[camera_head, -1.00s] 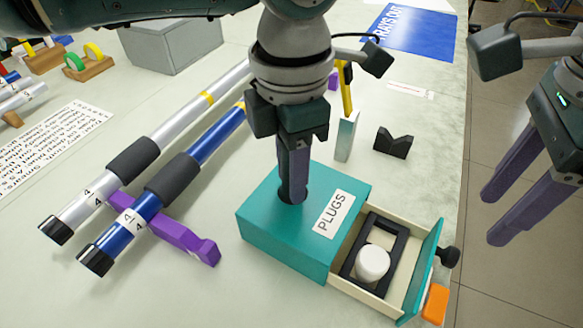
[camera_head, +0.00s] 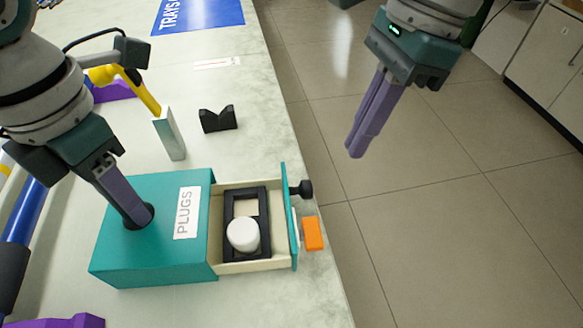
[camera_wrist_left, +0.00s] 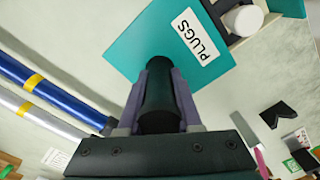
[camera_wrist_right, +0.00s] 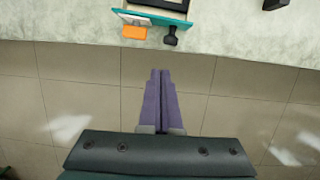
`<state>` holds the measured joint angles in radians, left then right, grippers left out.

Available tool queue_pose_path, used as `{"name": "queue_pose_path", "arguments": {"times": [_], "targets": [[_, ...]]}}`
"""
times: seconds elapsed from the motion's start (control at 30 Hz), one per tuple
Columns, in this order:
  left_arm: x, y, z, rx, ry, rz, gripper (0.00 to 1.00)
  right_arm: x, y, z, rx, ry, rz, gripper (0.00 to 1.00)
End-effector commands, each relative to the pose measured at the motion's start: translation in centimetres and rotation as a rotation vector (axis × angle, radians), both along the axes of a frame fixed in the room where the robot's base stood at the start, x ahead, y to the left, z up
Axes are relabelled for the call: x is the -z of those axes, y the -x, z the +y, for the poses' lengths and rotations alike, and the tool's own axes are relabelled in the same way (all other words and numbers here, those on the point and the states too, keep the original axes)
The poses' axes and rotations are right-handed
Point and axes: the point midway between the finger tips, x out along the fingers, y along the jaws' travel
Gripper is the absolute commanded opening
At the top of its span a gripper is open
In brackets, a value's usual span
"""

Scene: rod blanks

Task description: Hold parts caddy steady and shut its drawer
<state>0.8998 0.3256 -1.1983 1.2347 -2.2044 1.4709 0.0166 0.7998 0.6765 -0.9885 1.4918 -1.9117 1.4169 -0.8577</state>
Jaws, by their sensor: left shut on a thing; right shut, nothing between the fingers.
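The parts caddy (camera_head: 130,255) is a teal box labelled PLUGS on the table. Its cream drawer (camera_head: 275,238) stands open to the right, holding a black frame (camera_head: 263,215) and a white cylinder (camera_head: 243,234). A black knob (camera_head: 301,189) sits on the drawer's teal front. My left gripper (camera_head: 138,215) points down on the caddy's top; the left wrist view shows it shut on a dark round post (camera_wrist_left: 160,100) there. My right gripper (camera_head: 357,150) is shut and empty, over the floor beyond the table edge, apart from the knob. The knob also shows in the right wrist view (camera_wrist_right: 171,36).
An orange block (camera_head: 313,233) lies beside the drawer front near the table edge. A black V-block (camera_head: 218,118) and a grey-white upright block (camera_head: 170,135) stand behind the caddy. Blue rod (camera_head: 24,212) and purple rest (camera_head: 60,321) are at left. Floor to the right is clear.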

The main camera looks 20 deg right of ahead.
Motion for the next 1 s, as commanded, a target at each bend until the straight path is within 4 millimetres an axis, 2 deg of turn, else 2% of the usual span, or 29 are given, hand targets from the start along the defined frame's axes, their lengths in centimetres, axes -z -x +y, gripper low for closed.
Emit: {"name": "queue_pose_path", "arguments": {"times": [0.03,0.13,0.2,0.3,0.47,0.8,1.0], "targets": [[0.0,0.0,0.0,0.000,0.001,-0.001,0.00,0.0,0.3,-1.6,0.033,-0.031,-0.005,0.00],[0.0,0.0,0.0,0.000,0.001,0.000,0.00,-0.4,0.4,-3.8,0.072,-0.077,-0.034,0.00],[0.0,0.0,0.0,0.000,0.001,0.000,0.00,-0.7,0.4,-4.7,0.087,-0.094,-0.051,0.00],[0.0,0.0,0.0,0.000,0.001,0.000,0.00,-0.5,0.3,-5.1,0.097,-0.107,-0.062,0.00],[0.0,0.0,0.0,0.000,0.001,0.000,0.00,1.6,0.2,-4.2,0.097,-0.109,-0.061,0.00],[0.0,0.0,0.0,0.000,0.001,-0.001,0.00,8.3,-0.3,-1.5,0.098,-0.108,-0.058,0.00],[0.0,0.0,0.0,0.000,0.001,-0.001,0.00,8.4,-0.8,1.3,0.094,-0.108,-0.064,0.00]]}}
